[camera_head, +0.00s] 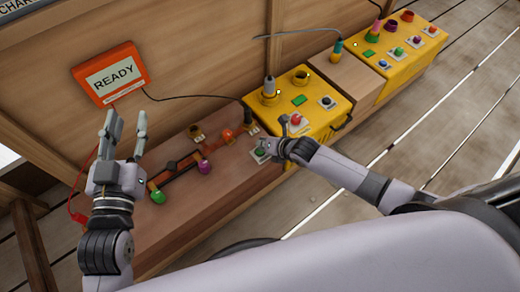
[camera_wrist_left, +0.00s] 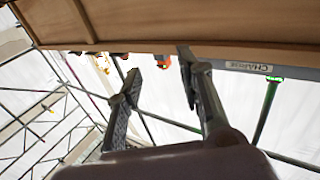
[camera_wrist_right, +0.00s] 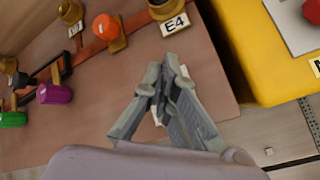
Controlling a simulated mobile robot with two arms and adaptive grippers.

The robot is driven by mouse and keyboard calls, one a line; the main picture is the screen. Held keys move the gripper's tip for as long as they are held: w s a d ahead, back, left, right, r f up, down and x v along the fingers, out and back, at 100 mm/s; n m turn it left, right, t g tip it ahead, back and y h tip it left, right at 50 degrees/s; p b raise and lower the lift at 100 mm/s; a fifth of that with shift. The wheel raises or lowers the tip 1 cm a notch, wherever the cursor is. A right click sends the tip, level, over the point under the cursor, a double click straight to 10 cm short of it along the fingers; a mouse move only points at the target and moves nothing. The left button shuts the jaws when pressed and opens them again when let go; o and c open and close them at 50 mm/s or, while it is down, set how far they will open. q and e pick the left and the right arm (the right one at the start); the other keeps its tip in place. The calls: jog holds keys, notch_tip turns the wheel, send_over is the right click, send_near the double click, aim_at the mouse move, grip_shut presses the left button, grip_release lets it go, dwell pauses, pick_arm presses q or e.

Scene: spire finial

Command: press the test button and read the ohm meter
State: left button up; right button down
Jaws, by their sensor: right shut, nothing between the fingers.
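An orange-framed meter (camera_head: 112,75) leans against the wooden back wall and reads READY; a smaller line below is too small to read. A green button (camera_head: 260,152) on a pale plate sits at the right end of the brown wooden bench. My right gripper (camera_head: 268,145) is shut and empty, with its fingers right over that plate; I cannot tell whether they touch the button. In the right wrist view the shut fingers (camera_wrist_right: 170,68) hide the button, and only bits of the pale plate show. My left gripper (camera_head: 126,125) is open, empty and raised at the left, pointing up.
Yellow boxes (camera_head: 330,122) with buttons and sockets stand right of the bench. Clamps and coloured plugs, including a purple one (camera_wrist_right: 55,94) and an orange one (camera_wrist_right: 106,27), lie along the bench beside an E4 label (camera_wrist_right: 174,24). A black cable runs from the meter.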

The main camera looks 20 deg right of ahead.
pick_arm(q)
jog(key=shift+s+d+r+t, duration=0.1)
jog(key=shift+r+t, duration=0.5)
jog(key=shift+r, duration=0.35)
pick_arm(e)
jog(key=shift+f, duration=0.45)
dwell(0.4)
pick_arm(q)
jog(key=shift+f, duration=0.1)
pick_arm(e)
jog(key=shift+r, duration=0.4)
jog(key=shift+r+p, duration=0.4)
jog(key=shift+p, duration=0.25)
pick_arm(q)
notch_tip(320, 180, down, 8)
jog(key=s+a+g+y, duration=0.1)
jog(key=g, duration=0.4)
jog(key=shift+s+a, duration=0.15)
jog(key=shift+a, duration=0.1)
pick_arm(e)
jog(key=shift+r, duration=0.1)
pick_arm(q)
jog(key=shift+f, duration=0.1)
